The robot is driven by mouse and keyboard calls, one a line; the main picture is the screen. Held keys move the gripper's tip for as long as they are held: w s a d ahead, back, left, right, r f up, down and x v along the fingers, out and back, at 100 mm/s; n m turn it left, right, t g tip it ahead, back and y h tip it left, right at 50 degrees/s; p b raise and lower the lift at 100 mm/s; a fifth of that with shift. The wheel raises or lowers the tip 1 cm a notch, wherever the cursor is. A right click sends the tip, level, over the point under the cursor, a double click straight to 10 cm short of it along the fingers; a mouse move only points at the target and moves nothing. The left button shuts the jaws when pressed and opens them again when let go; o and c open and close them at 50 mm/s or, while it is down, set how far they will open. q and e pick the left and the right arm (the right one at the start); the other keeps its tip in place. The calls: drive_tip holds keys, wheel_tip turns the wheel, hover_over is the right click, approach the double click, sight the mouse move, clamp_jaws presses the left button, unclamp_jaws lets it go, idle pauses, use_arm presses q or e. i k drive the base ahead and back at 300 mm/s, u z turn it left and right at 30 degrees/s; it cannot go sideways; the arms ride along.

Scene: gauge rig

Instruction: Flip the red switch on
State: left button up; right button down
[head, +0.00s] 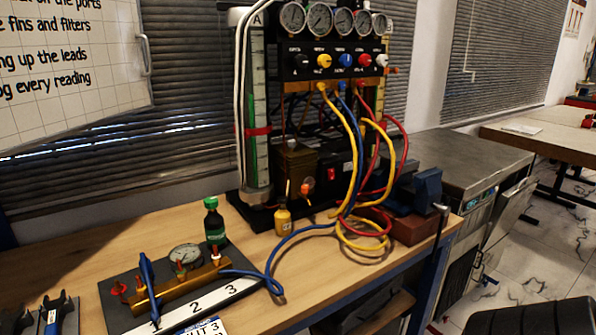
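The red switch (332,174) is a small red rocker on the front of a black box (338,160), low in the middle of the gauge rig. It is small in the head view, and I cannot tell which way it is tipped. Yellow, blue and red hoses hang just to its right and do not cover it. The gauge rig (300,66) stands upright at the back of the bench, with several round dials on top and coloured knobs below. Neither of my grippers shows in the head view.
On the wooden bench (75,260) are a brass manifold (180,285) on a numbered board, a green bottle (213,222), a yellow bottle (283,219), and dark tools (55,313) at the front left. A blue vise (425,190) stands right. Looped hoses (362,235) spread before the rig.

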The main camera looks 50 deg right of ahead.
sight(330, 173)
drive_tip(key=k, duration=0.65)
drive_tip(key=z, duration=0.9)
drive_tip(key=i, duration=0.25)
drive_tip(key=u, duration=0.05)
